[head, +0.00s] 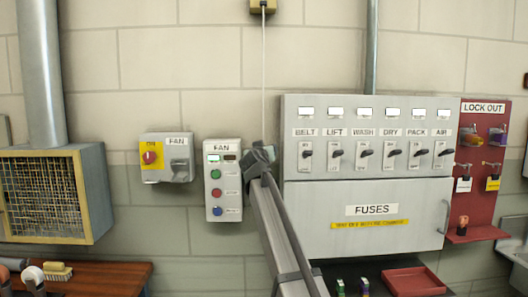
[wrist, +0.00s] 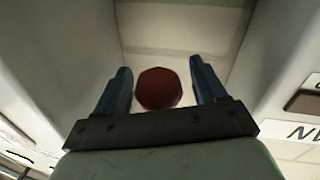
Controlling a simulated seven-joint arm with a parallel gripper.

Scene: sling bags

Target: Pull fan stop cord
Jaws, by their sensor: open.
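The pale fan stop cord (head: 264,70) hangs straight down from a small yellowish box (head: 264,5) at the top of the head view. Its lower end is hidden behind my gripper (head: 261,157), which is raised between the fan control box and the fuse panel. In the wrist view my gripper (wrist: 160,66) is open, with blue fingers either side of a dark red round knob (wrist: 158,89). The knob appears to be the cord's end. Gaps show between it and both fingers; its depth relative to the fingertips is unclear.
The fan control box (head: 223,180) with coloured buttons is close left of my gripper. The fuse panel (head: 300,222) with its row of switches is close right. A fan isolator (head: 167,157) with a red knob is further left. A red lockout board (head: 482,205) is far right.

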